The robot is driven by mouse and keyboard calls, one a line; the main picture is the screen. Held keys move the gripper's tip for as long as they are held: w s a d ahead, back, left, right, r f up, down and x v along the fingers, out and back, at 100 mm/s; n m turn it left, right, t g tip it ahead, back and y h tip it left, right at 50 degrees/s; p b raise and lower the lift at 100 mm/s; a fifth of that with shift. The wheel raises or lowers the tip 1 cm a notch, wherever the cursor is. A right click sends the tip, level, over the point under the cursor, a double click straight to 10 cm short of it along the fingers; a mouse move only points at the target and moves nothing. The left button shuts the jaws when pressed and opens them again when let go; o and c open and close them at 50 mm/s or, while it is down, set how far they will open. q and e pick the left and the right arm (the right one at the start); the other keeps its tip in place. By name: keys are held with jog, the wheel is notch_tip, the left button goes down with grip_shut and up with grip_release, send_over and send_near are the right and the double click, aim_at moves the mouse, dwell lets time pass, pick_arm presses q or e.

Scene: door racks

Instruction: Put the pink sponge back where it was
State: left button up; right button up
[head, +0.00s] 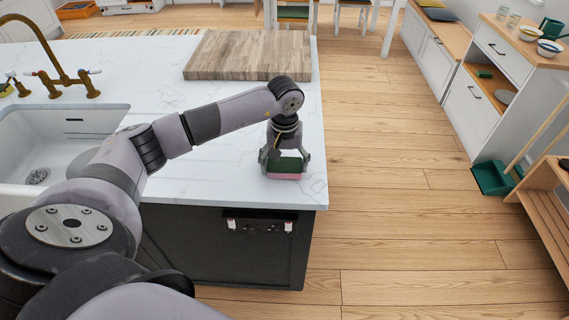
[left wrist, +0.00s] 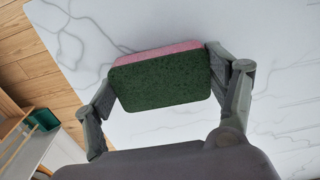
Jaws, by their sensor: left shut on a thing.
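The pink sponge (head: 285,176) has a dark green scouring side facing up and a pink side below. My left gripper (head: 285,163) is shut on it, near the right front corner of the white marble counter. In the left wrist view the sponge (left wrist: 162,80) is held between the two fingers, one at each short end, green side toward the camera. The counter surface lies beyond it; I cannot tell whether the sponge touches the counter. My right gripper is not in view.
A wooden board (head: 248,55) lies at the back of the counter (head: 230,110). A white sink (head: 50,140) with a brass faucet (head: 60,70) is at left. The wooden floor (head: 400,180) is open at right. A green dustpan (head: 493,178) stands by the cabinets.

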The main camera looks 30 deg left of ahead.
aim_at(284, 166)
pick_arm(q)
jog(key=o, duration=0.9)
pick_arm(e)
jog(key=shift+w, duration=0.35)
pick_arm(q)
jog(key=shift+r, duration=0.2)
notch_tip(284, 166, up, 12)
jog(key=shift+f+b, duration=0.1)
jog(key=shift+b, duration=1.05)
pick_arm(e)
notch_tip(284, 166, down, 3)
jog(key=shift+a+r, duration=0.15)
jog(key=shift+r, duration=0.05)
